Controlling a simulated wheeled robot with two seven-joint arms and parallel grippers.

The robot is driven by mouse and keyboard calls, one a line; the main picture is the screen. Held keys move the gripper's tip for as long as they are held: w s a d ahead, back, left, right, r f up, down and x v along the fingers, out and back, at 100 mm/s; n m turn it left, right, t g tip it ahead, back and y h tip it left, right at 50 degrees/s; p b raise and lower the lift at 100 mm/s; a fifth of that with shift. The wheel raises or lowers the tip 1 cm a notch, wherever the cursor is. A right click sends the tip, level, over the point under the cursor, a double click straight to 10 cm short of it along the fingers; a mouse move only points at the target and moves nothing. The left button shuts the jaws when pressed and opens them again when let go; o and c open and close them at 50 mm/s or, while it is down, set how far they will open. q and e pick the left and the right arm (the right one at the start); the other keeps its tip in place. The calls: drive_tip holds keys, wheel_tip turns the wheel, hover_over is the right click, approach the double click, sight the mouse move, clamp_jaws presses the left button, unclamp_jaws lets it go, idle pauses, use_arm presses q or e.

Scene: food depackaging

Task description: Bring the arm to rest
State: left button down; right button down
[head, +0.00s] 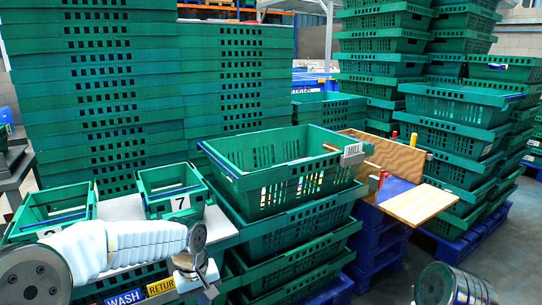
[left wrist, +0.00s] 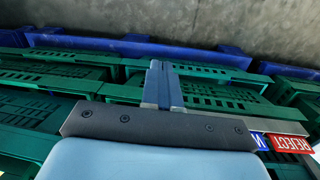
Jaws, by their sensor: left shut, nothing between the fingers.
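My left arm (head: 120,245) comes in from the lower left of the head view, over the front of the white table. In the left wrist view my left gripper (left wrist: 164,82) has its two fingers together, with nothing between them. Green crates and grey floor lie beyond the fingertips there. In the head view I cannot make out the left fingers clearly. A round metal part of my right arm (head: 447,285) shows at the lower right edge. My right gripper is not in view.
A stack of green crates with an empty top crate (head: 290,175) stands right of my left arm. Two small green bins, one marked 7 (head: 180,202), stand on the white table (head: 125,208). A wooden board (head: 420,204) lies right of the stack. Tall crate stacks (head: 90,90) stand behind.

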use_arm(q)
drive_tip(key=s+d+f+m+h, duration=0.15)
drive_tip(key=s+f, duration=0.35)
drive_tip(key=f, duration=0.6)
drive_tip(key=s+d+f+m+h, duration=0.1)
drive_tip(key=s+d+f, duration=0.25)
drive_tip(key=f, duration=0.65)
drive_tip(key=s+f+m, duration=0.1)
drive_tip(key=s+f, duration=0.7)
drive_tip(key=s, duration=0.4)
drive_tip(key=shift+s+d+f+h, duration=0.15)
drive_tip(key=shift+s+d+h, duration=0.1)
drive_tip(key=shift+h, duration=0.2)
